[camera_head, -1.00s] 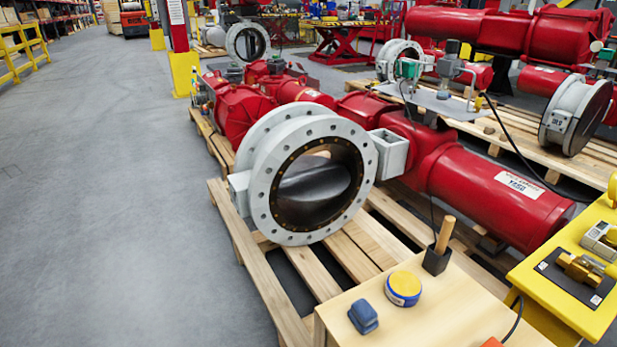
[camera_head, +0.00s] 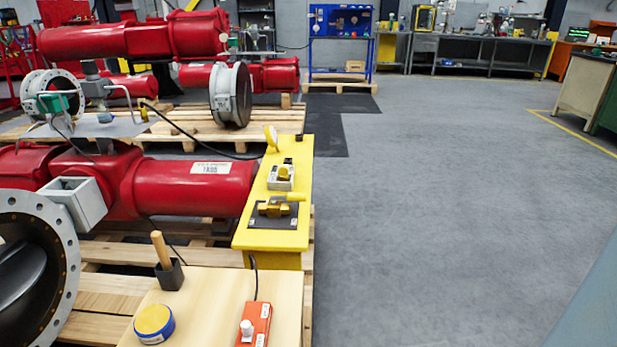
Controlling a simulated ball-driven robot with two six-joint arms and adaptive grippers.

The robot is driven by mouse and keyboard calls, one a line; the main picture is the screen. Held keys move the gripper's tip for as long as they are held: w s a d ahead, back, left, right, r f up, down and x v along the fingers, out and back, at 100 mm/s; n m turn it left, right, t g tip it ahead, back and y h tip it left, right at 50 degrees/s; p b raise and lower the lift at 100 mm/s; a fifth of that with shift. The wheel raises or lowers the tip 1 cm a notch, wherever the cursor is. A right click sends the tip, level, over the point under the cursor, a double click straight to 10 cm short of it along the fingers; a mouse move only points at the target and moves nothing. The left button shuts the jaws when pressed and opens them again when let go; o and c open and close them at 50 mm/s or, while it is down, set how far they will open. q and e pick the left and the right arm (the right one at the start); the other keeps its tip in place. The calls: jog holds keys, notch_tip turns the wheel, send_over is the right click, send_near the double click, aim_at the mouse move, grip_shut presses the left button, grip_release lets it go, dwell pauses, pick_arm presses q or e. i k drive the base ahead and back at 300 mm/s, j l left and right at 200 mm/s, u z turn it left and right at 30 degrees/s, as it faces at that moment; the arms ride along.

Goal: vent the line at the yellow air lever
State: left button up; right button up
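The yellow air lever (camera_head: 286,197) sits on a brass valve body (camera_head: 274,209) on a dark plate (camera_head: 262,217). The plate lies on the top of a yellow stand (camera_head: 294,237) right of the red actuator. The lever points to the right, roughly level along the picture. Behind it on the same stand is a grey-white box with a yellow knob (camera_head: 283,175). Neither of my grippers shows in this view.
A wooden table (camera_head: 208,297) in front holds an orange box with a white knob (camera_head: 254,322), a blue-yellow tin (camera_head: 154,322) and a wooden-handled tool in a black holder (camera_head: 168,278). Red actuators (camera_head: 192,187) stand on pallets at left. Grey floor (camera_head: 430,220) at right is open.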

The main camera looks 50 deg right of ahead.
aim_at(302, 198)
jog(key=z, duration=1.45)
jog(key=l+u, duration=0.25)
jog(key=l, duration=0.3)
